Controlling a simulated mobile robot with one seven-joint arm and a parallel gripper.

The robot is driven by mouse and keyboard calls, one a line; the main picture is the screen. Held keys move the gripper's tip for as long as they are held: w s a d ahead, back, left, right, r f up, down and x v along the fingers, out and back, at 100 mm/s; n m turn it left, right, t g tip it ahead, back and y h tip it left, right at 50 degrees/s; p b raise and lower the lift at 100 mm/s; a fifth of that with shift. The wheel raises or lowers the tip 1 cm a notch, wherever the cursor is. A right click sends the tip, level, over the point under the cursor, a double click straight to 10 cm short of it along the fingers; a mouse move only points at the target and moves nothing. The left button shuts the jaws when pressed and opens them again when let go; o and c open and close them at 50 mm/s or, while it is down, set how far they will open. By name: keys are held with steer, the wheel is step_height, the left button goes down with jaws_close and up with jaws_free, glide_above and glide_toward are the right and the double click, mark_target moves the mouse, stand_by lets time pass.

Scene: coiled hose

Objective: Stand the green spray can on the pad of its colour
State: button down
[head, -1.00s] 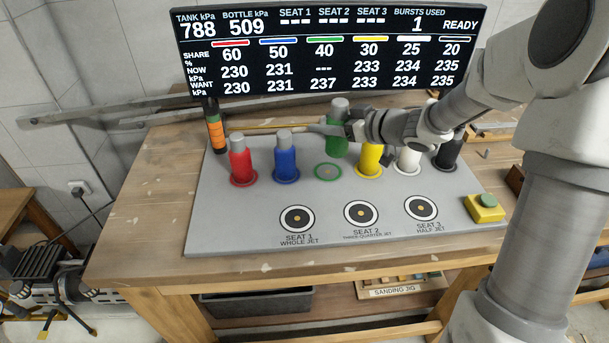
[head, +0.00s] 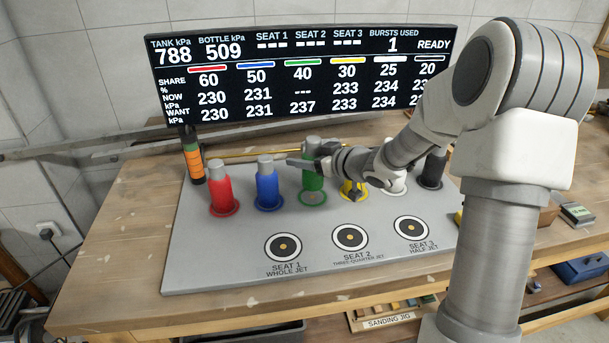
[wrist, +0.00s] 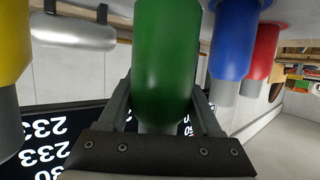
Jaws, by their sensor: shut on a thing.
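The green spray can (head: 313,181) stands upright over the green-ringed pad (head: 304,201), in line between the blue and yellow cans. Whether its base touches the pad or is slightly above it, I cannot tell. My gripper (head: 312,165) reaches in from the right and is shut on the can's upper part. In the wrist view the green can (wrist: 165,65) fills the middle, between the two fingers (wrist: 163,105).
The red can (head: 219,190) and blue can (head: 267,185) stand to the left; the yellow can (head: 352,188), white can (head: 393,180) and black can (head: 433,170) stand to the right. Seats 1 (head: 283,247), 2 (head: 350,237) and 3 (head: 411,228) are empty in front. A display (head: 300,75) stands behind.

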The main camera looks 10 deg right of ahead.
steer(key=shift+f+b, duration=0.55)
steer(key=shift+f, duration=1.15)
steer(key=shift+f, duration=0.15)
steer(key=shift+c, duration=0.3)
jaws_free()
steer(key=shift+r, duration=0.25)
steer(key=p+v, duration=0.2)
steer(key=v, duration=1)
steer(key=shift+p, duration=0.3)
steer(key=shift+f, duration=0.1)
